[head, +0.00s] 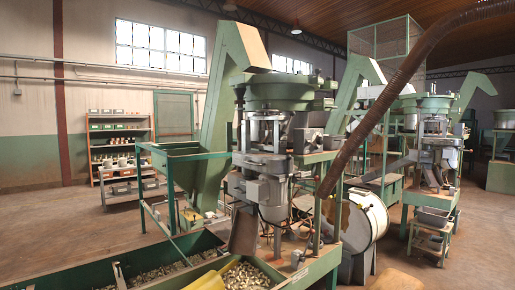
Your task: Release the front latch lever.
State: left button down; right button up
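I cannot pick out the front latch lever for certain. The nearest green machine (280,92) stands in the middle of the head view, with a round green bowl on top and grey metal parts below. Small rods and handles show around its grey middle section (268,190), too small to tell whether one is a latch. A thin pale upright piece (118,274) stands at the near edge of the green trough; I cannot tell what it is. Neither of my grippers is in view.
The long green trough (70,272), holding nuts (243,276), crosses the near left. A thick brown hose (385,98) hangs across the right. A pale drum (365,222) lies behind the machine. Shelves (122,128) stand at the back left. Open floor (470,262) shows at the right.

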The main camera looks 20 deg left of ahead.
aim_at(288, 157)
jog(key=u, duration=0.15)
jog(key=i, duration=1.3)
